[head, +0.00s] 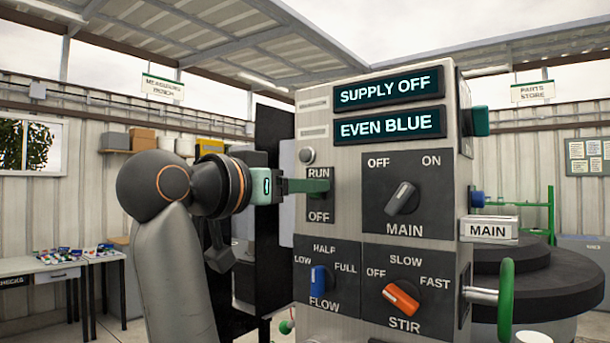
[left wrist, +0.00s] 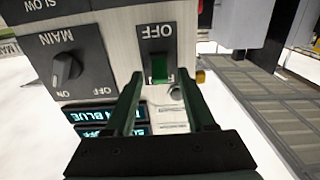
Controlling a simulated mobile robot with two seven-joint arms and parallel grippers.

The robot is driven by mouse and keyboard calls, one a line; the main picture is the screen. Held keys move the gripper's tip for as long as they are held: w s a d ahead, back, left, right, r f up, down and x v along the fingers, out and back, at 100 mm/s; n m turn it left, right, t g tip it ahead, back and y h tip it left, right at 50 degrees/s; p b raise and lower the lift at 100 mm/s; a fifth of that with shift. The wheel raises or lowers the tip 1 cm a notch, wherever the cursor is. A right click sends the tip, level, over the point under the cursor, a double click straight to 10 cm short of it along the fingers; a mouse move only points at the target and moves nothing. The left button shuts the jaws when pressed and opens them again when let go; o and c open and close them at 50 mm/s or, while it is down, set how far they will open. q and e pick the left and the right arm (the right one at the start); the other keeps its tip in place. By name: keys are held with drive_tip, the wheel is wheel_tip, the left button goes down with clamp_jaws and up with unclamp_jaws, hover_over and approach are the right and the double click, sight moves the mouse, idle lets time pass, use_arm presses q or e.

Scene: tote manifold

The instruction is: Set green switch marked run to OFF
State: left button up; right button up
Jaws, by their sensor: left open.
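The green switch (head: 319,187) sits on a dark plate on the control box, with RUN above it and OFF below. Its lever lies nearer the RUN end. In the left wrist view, upside down, the switch (left wrist: 159,68) shows between my finger tips, with OFF beyond it; the RUN label is hidden there. My left gripper (head: 300,186) is level with the switch and points at it from the left. In the left wrist view the gripper (left wrist: 159,76) is open, a finger on each side of the lever. I cannot tell whether either finger touches it. My right gripper is not in view.
The MAIN knob (head: 401,198), blue FLOW knob (head: 318,281) and orange STIR knob (head: 401,298) share the box front. Displays above read SUPPLY OFF (head: 388,92) and EVEN BLUE (head: 388,126). A round grey button (head: 307,155) sits just above the switch plate. A green handle (head: 506,300) sticks out right.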

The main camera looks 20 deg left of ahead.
use_arm(q)
drive_tip(key=shift+w+d, duration=0.25)
drive_tip(key=shift+w, duration=0.45)
clamp_jaws()
